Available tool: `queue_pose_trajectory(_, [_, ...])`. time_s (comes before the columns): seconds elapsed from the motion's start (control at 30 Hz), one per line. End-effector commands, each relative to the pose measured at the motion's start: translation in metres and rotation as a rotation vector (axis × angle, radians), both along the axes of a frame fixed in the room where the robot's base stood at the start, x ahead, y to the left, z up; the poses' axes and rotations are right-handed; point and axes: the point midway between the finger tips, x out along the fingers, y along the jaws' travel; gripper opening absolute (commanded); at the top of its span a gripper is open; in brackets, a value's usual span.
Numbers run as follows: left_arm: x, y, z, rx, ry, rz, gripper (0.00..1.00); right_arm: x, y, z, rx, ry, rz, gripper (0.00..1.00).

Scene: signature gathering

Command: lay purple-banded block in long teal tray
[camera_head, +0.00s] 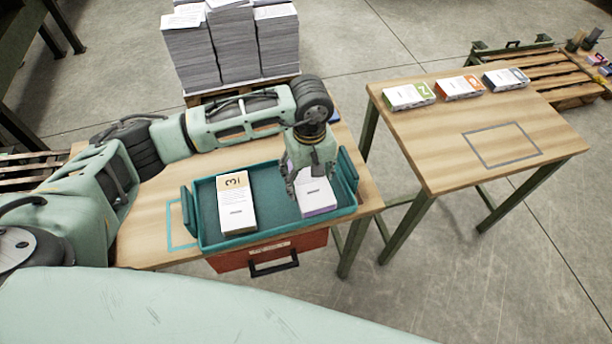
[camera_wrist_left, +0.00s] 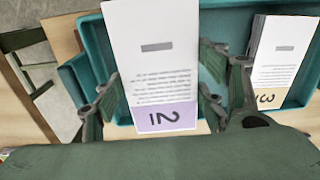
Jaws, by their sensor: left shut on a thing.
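The purple-banded block (camera_head: 317,197) is a white paper block with a purple band marked 2 or N. It is at the right part of the long teal tray (camera_head: 258,234). My left gripper (camera_head: 305,186) is shut on it from above. The left wrist view shows the block (camera_wrist_left: 152,62) between the two fingers of the left gripper (camera_wrist_left: 158,100), over the tray (camera_wrist_left: 92,40). I cannot tell whether the block touches the tray floor. My right gripper is not in view.
A block with a tan band marked 3 (camera_head: 237,205) lies in the tray's left half. Green, orange and grey-banded blocks (camera_head: 408,96) stand on the right table (camera_head: 440,150), near a grey outlined rectangle. Paper stacks (camera_head: 232,45) stand behind. A red drawer (camera_head: 265,256) is below.

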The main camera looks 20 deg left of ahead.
Motion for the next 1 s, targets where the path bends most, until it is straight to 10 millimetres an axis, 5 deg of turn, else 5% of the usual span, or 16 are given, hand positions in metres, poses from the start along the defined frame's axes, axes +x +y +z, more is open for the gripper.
queue_pose_trajectory(0.2, [0.025, 0.009, -0.015, -0.001, 0.0, -0.001, 0.32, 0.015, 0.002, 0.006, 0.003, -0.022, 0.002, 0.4])
queue_pose_trajectory(0.4, [0.026, 0.01, -0.035, -0.001, 0.004, -0.001, 0.32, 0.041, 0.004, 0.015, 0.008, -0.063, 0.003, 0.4])
queue_pose_trajectory(0.6, [0.027, 0.01, -0.056, -0.002, 0.0, -0.002, 0.32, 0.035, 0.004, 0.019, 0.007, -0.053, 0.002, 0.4])
queue_pose_trajectory(0.97, [0.028, 0.01, -0.061, -0.001, -0.002, -0.002, 0.32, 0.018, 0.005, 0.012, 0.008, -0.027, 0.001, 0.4])
queue_pose_trajectory(1.0, [0.027, 0.01, -0.062, -0.001, -0.001, -0.002, 0.67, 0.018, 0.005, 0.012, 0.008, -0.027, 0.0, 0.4])
